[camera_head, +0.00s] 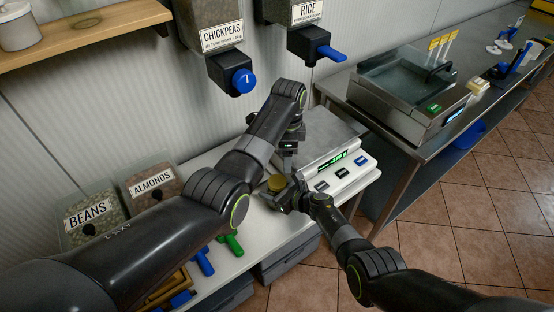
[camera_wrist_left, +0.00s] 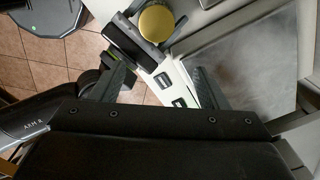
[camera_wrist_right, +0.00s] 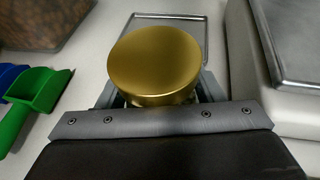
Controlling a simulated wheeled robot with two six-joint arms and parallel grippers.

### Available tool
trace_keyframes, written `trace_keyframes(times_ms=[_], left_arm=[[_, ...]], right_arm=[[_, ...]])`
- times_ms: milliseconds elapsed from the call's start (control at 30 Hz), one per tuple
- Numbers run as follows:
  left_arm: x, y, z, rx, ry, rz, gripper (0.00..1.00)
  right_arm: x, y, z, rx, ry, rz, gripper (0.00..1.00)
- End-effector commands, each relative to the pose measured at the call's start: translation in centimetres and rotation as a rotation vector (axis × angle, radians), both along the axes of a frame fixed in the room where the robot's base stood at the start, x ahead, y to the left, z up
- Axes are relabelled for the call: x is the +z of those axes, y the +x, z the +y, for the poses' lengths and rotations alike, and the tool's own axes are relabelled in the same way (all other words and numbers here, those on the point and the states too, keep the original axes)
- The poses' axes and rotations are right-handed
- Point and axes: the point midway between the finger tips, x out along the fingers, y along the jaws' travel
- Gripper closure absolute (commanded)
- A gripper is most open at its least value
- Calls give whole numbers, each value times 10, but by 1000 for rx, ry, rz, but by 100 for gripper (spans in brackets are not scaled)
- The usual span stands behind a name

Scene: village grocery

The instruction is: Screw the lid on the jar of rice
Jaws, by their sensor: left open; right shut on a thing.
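The round gold lid (camera_head: 277,183) is low in front of the scale. It fills the middle of the right wrist view (camera_wrist_right: 155,62), sitting level, and shows at the top of the left wrist view (camera_wrist_left: 156,22). The jar beneath it is almost wholly hidden by the lid and fingers. My right gripper (camera_head: 287,196) is shut around the jar just under the lid. My left gripper (camera_head: 288,150) is open and empty above and beside the lid; its spread fingers show in the left wrist view (camera_wrist_left: 160,84), with the lid beyond them, not between them.
A scale (camera_head: 338,173) with a steel plate stands right of the jar. A shallow metal tray (camera_wrist_right: 190,22) lies behind the lid. Rice (camera_head: 310,40) and chickpea (camera_head: 222,60) dispensers hang above. Bean (camera_head: 92,222) and almond (camera_head: 150,187) bins and a green scoop (camera_head: 232,243) are at left.

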Motion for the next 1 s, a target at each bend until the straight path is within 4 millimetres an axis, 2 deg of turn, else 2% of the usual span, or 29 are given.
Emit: trace_keyframes(times_ms=[367,1000], left_arm=[[4,-1,2,617,-11,7,32],[-14,-4,19,1694,-16,20,32]], right_arm=[[0,0,0,-1,-1,0,100],[0,0,0,-1,-1,0,100]])
